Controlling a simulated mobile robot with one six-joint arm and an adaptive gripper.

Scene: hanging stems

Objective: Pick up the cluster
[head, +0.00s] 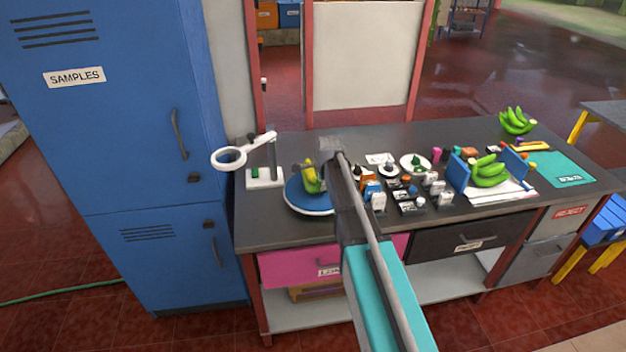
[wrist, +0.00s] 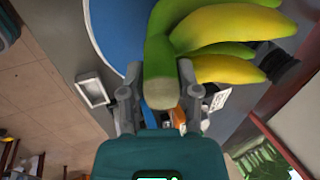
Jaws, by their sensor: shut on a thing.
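A cluster of yellow-green bananas (head: 311,180) is at the blue round plate (head: 304,198) on the left part of the bench; I cannot tell whether it touches the plate. In the wrist view the cluster (wrist: 228,30) fills the upper right, with its thick cut stem pointing down. My gripper (wrist: 158,88) is shut on this stem, one finger on each side. In the head view my gripper (head: 318,166) is at the cluster, and my arm hides what lies right behind it.
A ring magnifier (head: 231,157) stands left of the plate, near the tall blue cabinet (head: 120,130). Several small bottles and blocks crowd the bench right of my arm. A green cluster (head: 488,172) sits between blue panels; another (head: 516,121) is at the back right.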

